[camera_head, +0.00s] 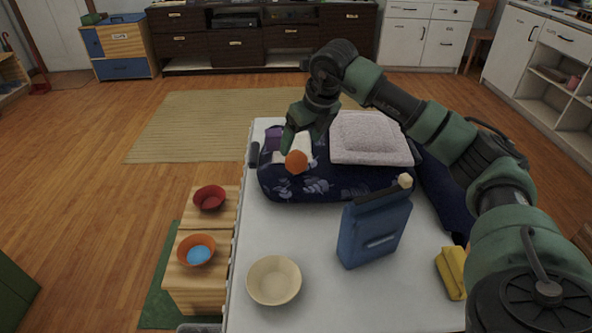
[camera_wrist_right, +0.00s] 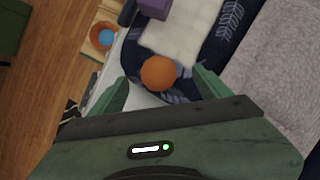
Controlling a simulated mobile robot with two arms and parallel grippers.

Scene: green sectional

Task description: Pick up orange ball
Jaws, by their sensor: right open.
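The orange ball (camera_head: 296,161) rests on or against the dark blue flowered cushion (camera_head: 318,187) on the white-topped surface. In the right wrist view the ball (camera_wrist_right: 158,73) sits between and just beyond the fingertips. My right gripper (camera_head: 302,138) is open and points down, close above the ball; it also shows in the right wrist view (camera_wrist_right: 158,88). I cannot tell whether a finger touches the ball. My left gripper is not in view.
A folded grey-pink towel (camera_head: 370,138) lies right of the ball. A red bowl (camera_head: 209,198) and an orange bowl (camera_head: 196,249) stand on wooden boxes at left.

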